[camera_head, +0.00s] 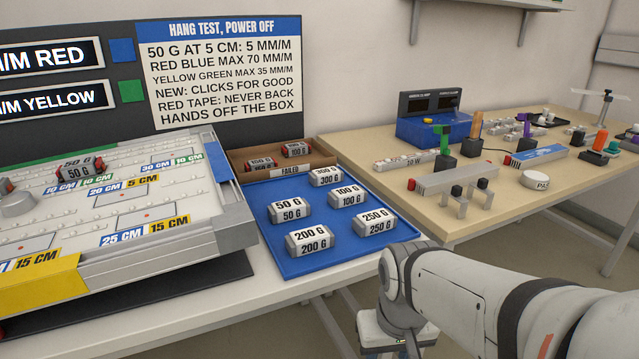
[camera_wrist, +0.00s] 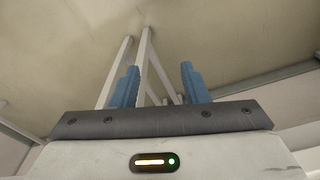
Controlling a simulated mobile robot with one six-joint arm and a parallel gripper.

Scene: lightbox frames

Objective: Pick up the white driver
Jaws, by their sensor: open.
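I cannot pick out a white driver for certain in either view. The right wooden table (camera_head: 390,140) in the head view holds small upright coloured pieces, among them a small white-topped one (camera_head: 547,114) near the back, too small to identify. My gripper (camera_wrist: 159,68) shows in the wrist view with two blue fingers apart and nothing between them. Behind the fingers are pale frame legs (camera_wrist: 146,55) and a plain beige surface. In the head view my arm comes in from the lower right, in front of the tables, with its end low at the bottom edge.
A blue tray (camera_head: 272,228) with several labelled weights stands on the left table. Behind it is a cardboard "FAILED" box (camera_head: 238,165). A tilted board (camera_head: 235,222) fills the left. The right table also holds a blue display box (camera_head: 420,130), metal bars and a round white tape-like disc (camera_head: 535,180).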

